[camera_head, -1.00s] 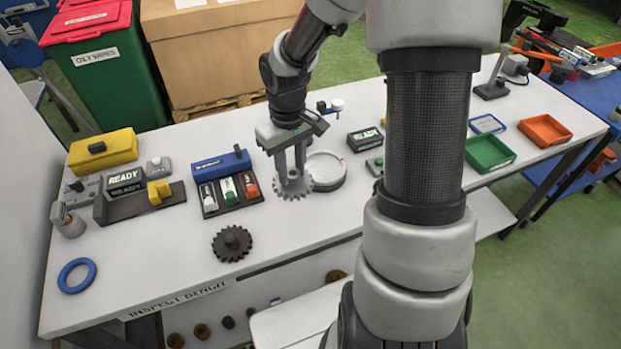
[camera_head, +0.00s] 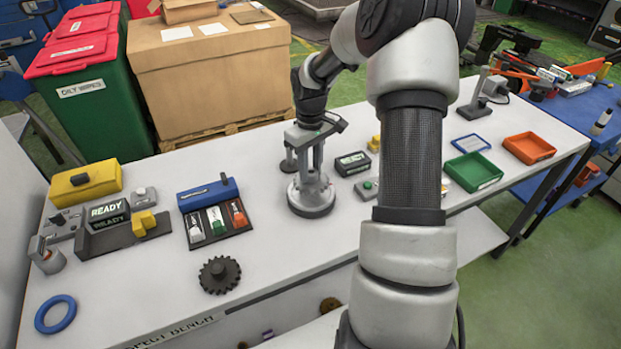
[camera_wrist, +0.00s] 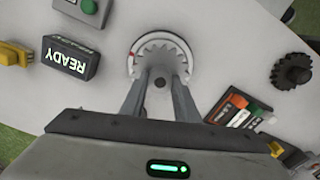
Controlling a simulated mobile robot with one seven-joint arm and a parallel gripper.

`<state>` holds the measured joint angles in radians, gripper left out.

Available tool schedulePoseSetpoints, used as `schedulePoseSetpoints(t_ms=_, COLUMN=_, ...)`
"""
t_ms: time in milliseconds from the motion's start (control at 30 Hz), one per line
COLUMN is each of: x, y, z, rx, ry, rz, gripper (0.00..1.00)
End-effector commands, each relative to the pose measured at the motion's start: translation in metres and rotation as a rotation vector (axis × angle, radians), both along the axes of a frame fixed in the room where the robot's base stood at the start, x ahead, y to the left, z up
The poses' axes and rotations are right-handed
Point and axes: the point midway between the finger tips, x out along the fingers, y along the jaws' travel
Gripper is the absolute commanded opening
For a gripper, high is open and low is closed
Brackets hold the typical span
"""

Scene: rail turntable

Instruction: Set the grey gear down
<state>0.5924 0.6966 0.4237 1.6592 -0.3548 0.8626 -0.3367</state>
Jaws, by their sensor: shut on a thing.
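My gripper (camera_head: 311,172) is shut on the grey gear (camera_wrist: 160,50) and points down over the round grey turntable (camera_head: 311,207) in the middle of the bench. In the wrist view, the gear's teeth show between and beyond the fingers, inside the turntable's pale rim (camera_wrist: 161,28). The fingers hide part of the gear. In the head view the gear is small and blends with the turntable. I cannot tell whether it touches the turntable's top or is just above it.
A dark gear (camera_head: 220,274) lies on the bench (camera_head: 270,240) at the front left. A blue-backed rack (camera_head: 215,218) stands left of the turntable. A READY display (camera_head: 352,163) and a green button box (camera_head: 367,188) are close on its right. Green (camera_head: 473,172) and orange (camera_head: 528,148) trays lie farther right.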

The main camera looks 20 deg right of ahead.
Motion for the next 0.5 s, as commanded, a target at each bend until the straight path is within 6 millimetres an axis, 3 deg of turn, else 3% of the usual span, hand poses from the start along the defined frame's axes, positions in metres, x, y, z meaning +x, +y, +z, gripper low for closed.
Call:
schedulePoseSetpoints(t_ms=200, x=0.0, y=0.001, z=-0.029, rx=0.001, ry=0.0, rz=0.0, gripper=0.0)
schedulePoseSetpoints(t_ms=500, x=0.0, y=0.0, z=-0.032, rx=-0.001, ry=-0.001, rz=0.0, gripper=0.0)
